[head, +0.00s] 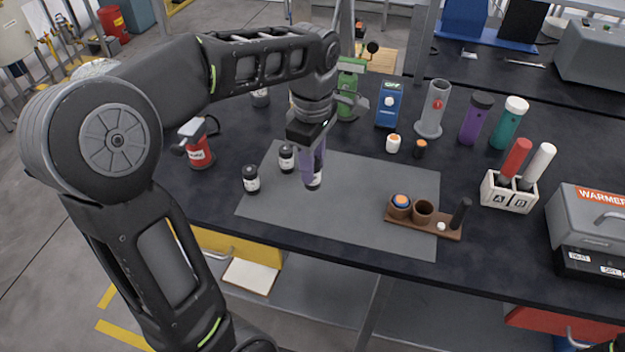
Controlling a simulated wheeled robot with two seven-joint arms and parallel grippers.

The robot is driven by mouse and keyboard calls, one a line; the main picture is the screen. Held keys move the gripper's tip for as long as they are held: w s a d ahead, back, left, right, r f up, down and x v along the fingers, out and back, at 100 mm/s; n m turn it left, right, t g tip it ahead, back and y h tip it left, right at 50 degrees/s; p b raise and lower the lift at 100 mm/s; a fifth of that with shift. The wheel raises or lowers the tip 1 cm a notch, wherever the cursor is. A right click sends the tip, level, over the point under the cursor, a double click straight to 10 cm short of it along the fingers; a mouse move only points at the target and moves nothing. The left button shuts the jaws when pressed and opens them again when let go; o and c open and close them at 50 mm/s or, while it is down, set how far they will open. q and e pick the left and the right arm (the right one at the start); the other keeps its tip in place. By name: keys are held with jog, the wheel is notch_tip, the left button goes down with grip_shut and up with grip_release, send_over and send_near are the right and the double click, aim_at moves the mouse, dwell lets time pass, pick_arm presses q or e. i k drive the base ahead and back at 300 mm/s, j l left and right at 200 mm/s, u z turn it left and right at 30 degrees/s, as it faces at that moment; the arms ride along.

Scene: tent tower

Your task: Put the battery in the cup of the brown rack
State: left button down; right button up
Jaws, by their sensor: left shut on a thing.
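The brown rack (447,234) lies on the right part of the grey mat (345,215). Its left cup (399,207) holds a round thing with a blue and orange top. Its middle cup (423,212) looks empty. A dark post and a small white knob are at its right end. My left gripper (313,155) points down over the mat, left of the rack. It is shut on a slim purple cylinder (316,165), mostly covered by the fingers, with a pale and dark lower end. I cannot tell whether this is the battery. My right gripper is not in view.
Dark jars with white labels stand at the left (251,180) and upper left (286,159) of the mat. A white block (505,194) with red and white handles stands right of the rack. The mat's middle is clear.

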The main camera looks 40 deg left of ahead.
aim_at(419, 216)
jog(key=k, duration=1)
